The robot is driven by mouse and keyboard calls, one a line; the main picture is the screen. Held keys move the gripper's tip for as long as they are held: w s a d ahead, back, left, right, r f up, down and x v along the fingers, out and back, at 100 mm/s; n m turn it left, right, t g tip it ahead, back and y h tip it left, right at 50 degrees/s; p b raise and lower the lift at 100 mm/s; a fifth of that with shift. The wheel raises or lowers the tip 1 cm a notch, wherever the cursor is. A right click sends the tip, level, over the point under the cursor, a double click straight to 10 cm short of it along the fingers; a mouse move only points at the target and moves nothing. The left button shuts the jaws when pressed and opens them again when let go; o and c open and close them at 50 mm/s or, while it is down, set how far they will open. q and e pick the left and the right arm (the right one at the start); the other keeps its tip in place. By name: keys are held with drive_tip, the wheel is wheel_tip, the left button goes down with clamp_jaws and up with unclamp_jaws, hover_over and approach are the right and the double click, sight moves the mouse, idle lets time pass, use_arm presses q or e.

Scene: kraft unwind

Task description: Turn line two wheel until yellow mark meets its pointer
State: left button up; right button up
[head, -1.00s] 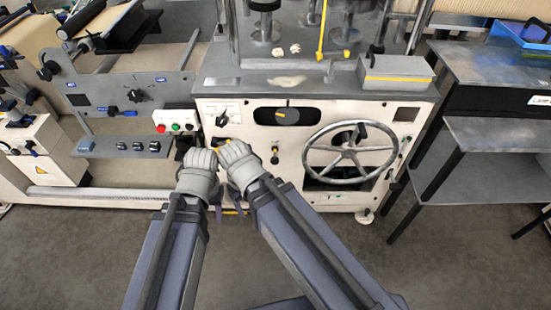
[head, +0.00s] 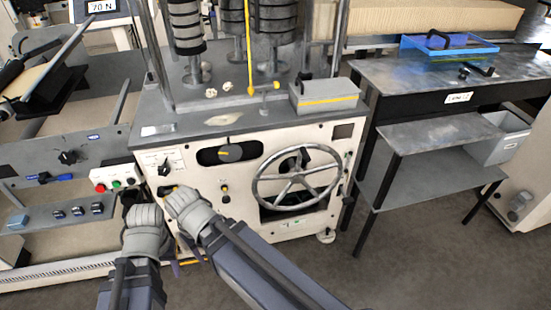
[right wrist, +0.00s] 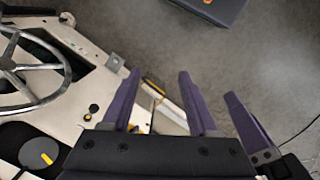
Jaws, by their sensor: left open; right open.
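A spoked grey handwheel (head: 297,177) is on the front of the cream machine cabinet; its rim also shows at the upper left of the right wrist view (right wrist: 62,55). I cannot make out a yellow mark or pointer on it. Left of it, a dark round knob (head: 231,153) sits in a black slot.
A grey box with a yellow stripe (head: 326,97) stands on the cabinet top. A red and green button box (head: 115,179) is left of my grippers. A dark table (head: 430,88) with a blue tray (head: 448,50) stands at right. The floor in front is clear.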

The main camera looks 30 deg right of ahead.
drive_tip(key=w+d+f+m+t+y+b, duration=0.25)
drive_tip(key=w+d+m+t+b, duration=0.2)
drive_tip(key=w+d, duration=0.4)
drive_tip(key=w+d+f+m+t+y+b, duration=0.1)
drive_tip(key=w+d+m+t+y+b, duration=0.35)
drive_tip(key=d, duration=0.65)
drive_tip(key=m+t+h+b, duration=0.5)
drive_tip(key=t+b, duration=0.1)
approach(305, 155)
drive_tip(key=w+f, duration=0.2)
drive_tip(key=w, duration=0.1)
drive_tip(key=shift+f, duration=0.15)
drive_tip(key=shift+t, duration=0.3)
drive_tip(key=shift+d+b+x, duration=0.15)
drive_tip(key=shift+b+x, duration=0.35)
drive_tip(key=shift+x, duration=1.4)
drive_tip(key=shift+d+b+x, duration=0.15)
drive_tip(key=shift+b+x, duration=0.3)
drive_tip(key=shift+x, duration=1.45)
clamp_jaws()
